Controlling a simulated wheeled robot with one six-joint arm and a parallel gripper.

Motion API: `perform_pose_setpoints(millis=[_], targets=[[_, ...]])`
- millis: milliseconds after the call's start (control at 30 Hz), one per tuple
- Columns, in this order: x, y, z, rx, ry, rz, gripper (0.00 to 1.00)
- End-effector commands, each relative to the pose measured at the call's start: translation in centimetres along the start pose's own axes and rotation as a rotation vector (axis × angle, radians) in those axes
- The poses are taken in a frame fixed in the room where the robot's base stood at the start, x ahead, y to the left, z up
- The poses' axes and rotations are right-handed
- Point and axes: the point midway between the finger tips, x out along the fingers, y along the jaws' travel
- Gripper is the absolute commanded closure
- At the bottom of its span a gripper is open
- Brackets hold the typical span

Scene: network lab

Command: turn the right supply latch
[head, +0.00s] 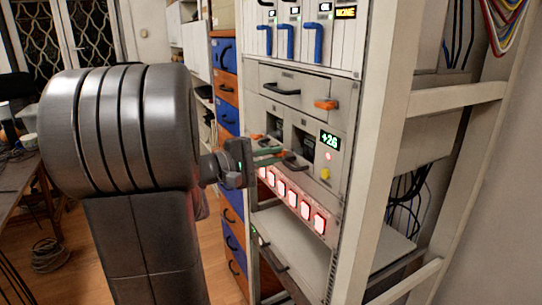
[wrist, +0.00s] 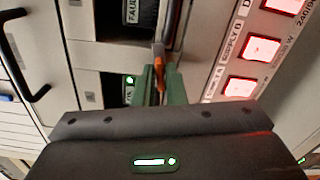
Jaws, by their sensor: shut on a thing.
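My gripper (wrist: 159,80) is shut on an orange latch (wrist: 159,62), with one green finger on each side of it. In the wrist view the latch runs upward from between the fingers, beside a dark supply window reading FAULT (wrist: 138,12). A second dark window with a green light (wrist: 130,80) lies below it. In the head view my gripper (head: 278,155) reaches the rack front at the lower edge of the two supply bays (head: 303,142). The held latch is mostly hidden there. Another orange latch (head: 257,137) shows at the left bay.
A row of red lit buttons (head: 291,200) runs just below the bays. A green display (head: 329,140) and yellow button (head: 325,174) sit to the right. An orange handle (head: 326,104) and black drawer handle (head: 281,89) are above. A white rack post (head: 375,150) stands at right.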

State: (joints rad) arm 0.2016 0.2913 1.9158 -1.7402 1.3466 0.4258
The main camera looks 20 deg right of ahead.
Motion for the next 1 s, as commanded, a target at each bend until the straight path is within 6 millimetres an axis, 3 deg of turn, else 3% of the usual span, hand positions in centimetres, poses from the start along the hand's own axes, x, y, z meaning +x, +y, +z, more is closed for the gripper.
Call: perform_pose_setpoints(millis=[1000], targets=[[0.01,0.27,0.07,-0.963,0.001,-0.002,1.0]])
